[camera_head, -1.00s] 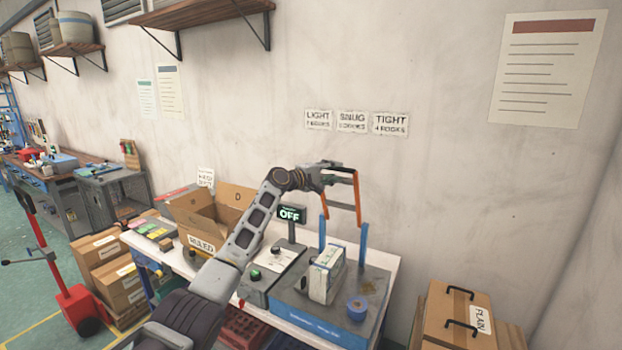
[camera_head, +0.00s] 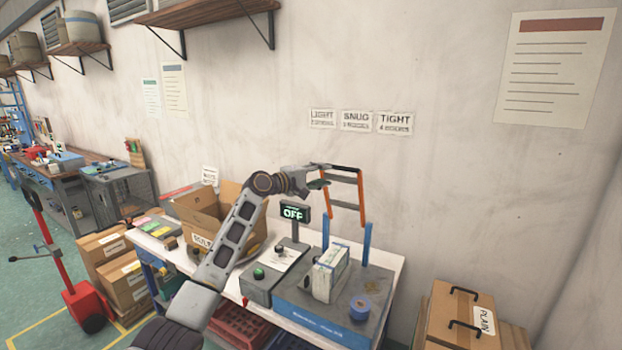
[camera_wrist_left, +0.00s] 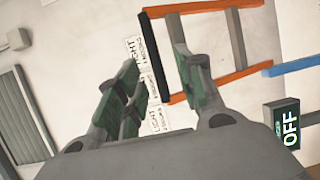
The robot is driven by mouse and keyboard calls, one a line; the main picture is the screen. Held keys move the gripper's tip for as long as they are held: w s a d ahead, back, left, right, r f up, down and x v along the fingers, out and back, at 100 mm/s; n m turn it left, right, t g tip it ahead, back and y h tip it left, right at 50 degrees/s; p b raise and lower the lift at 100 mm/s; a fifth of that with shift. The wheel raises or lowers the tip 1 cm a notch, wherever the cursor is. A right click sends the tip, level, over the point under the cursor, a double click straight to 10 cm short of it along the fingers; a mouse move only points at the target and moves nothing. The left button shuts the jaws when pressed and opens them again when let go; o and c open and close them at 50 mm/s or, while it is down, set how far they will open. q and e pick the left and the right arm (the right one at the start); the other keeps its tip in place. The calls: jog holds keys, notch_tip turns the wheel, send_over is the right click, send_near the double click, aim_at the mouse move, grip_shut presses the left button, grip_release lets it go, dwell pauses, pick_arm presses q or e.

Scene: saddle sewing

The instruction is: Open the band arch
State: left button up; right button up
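The band arch (camera_head: 361,195) is an orange frame with darker crossbars, standing up from two blue posts (camera_head: 367,243) at the back of a blue-grey machine base (camera_head: 328,305). In the left wrist view the arch (camera_wrist_left: 205,10) fills the upper middle, with a black bar at its near end. My left gripper (camera_head: 322,178) is at the arch's upper left. In the wrist view its two green-grey fingers (camera_wrist_left: 158,85) are apart, with the black bar showing between them; contact is not clear. My right gripper is not in view.
A display (camera_head: 293,213) reading OFF stands left of the arch. A white block (camera_head: 330,272) and a blue roll (camera_head: 360,307) sit on the base. An open cardboard box (camera_head: 200,215) is at left. The wall with LIGHT, SNUG and TIGHT signs (camera_head: 356,120) is behind.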

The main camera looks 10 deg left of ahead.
pick_arm(q)
jog(key=shift+v, duration=1.95)
jog(key=shift+s+f, duration=0.1)
jog(key=shift+f, duration=0.05)
